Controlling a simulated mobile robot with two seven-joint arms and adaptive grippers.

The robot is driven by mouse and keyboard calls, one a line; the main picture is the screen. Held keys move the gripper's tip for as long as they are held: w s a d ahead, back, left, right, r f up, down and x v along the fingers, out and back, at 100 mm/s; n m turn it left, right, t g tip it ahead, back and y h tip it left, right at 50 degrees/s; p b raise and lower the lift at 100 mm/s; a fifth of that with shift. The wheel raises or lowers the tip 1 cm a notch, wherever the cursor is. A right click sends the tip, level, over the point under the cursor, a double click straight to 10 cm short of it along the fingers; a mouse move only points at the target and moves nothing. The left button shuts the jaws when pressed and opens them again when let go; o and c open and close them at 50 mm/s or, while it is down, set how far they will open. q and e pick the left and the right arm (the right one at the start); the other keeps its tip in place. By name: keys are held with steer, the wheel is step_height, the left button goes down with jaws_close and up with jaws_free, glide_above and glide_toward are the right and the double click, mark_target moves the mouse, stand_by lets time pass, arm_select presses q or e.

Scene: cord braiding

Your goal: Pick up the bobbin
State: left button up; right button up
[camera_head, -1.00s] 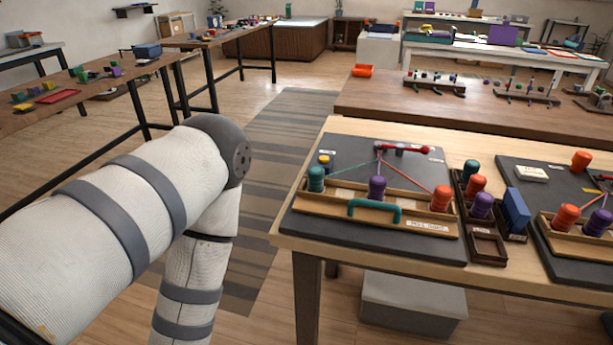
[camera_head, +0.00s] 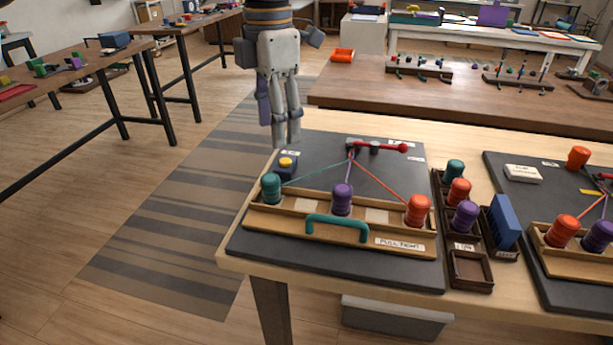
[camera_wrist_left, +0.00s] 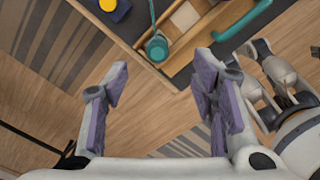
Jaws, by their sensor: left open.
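On the near board, a teal bobbin (camera_head: 271,188), a purple bobbin (camera_head: 342,199) and an orange bobbin (camera_head: 418,210) stand upright in a wooden tray (camera_head: 270,221). Cords run from them to a post at the board's back. My left gripper (camera_head: 287,140) hangs fingers down, empty, near the board's back left side. In the wrist view my left gripper (camera_wrist_left: 160,72) is open, its fingers spread, and the teal bobbin (camera_wrist_left: 157,48) shows in the gap beyond the tips, apart from them.
A yellow-topped blue block (camera_head: 287,165) sits behind the teal bobbin. A teal handle (camera_head: 337,228) arches at the tray's front. A dark rack (camera_head: 472,269) with several bobbins, a blue block (camera_head: 504,221) and a second board stand to the right. Open floor lies left of the table.

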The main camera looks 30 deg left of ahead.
mark_target(270, 177)
arm_select(q)
steer(key=f, duration=0.8)
steer(key=s+a+f, duration=0.1)
steer(key=f, duration=0.3)
steer(key=shift+s+a, duration=0.1)
steer(key=shift+r, duration=0.1)
jaws_close()
